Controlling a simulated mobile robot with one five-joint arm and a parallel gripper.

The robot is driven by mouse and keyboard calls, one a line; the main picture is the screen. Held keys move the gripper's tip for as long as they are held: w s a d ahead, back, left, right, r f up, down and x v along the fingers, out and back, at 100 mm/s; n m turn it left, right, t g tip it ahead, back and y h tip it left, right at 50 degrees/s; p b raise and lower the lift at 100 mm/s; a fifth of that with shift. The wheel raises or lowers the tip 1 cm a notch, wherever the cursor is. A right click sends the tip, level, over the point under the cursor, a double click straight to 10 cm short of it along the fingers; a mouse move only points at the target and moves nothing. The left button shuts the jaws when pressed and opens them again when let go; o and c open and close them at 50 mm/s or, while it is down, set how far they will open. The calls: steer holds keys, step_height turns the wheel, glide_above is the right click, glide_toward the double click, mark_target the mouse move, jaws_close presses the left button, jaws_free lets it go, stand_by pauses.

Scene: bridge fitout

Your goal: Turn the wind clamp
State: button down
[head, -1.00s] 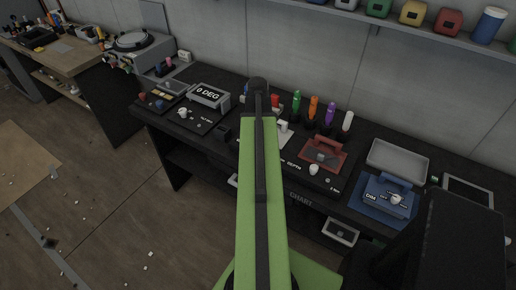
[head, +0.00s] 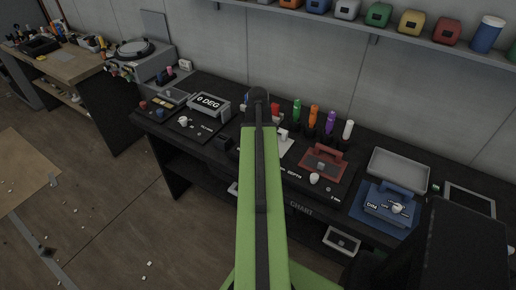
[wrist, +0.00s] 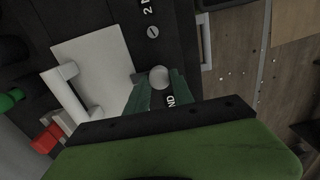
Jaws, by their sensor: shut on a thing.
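The wind clamp's round pale knob (wrist: 158,77) shows in the wrist view, on the dark bench top beside a label partly hidden down to "ND". My gripper (wrist: 157,86) has its two green fingers on either side of the knob, shut on it. A white plate (wrist: 92,70) with a white handle (wrist: 72,92) lies left of the knob. In the head view my arm covers the clamp and the gripper; only part of the white plate (head: 287,143) shows.
A "0 DEG" display (head: 209,102) stands left. A shelf (head: 375,34) runs along the wall.

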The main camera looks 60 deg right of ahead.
steer(key=m, duration=0.4)
steer(key=shift+m, duration=0.4)
steer(key=m, duration=0.4)
steer(key=shift+s+d+m, duration=0.1)
steer(key=shift+m, duration=0.2)
steer(key=m, duration=0.4)
steer(key=shift+s+m, duration=0.1)
steer(key=shift+m, duration=2.1)
steer(key=c, duration=1.1)
jaws_free()
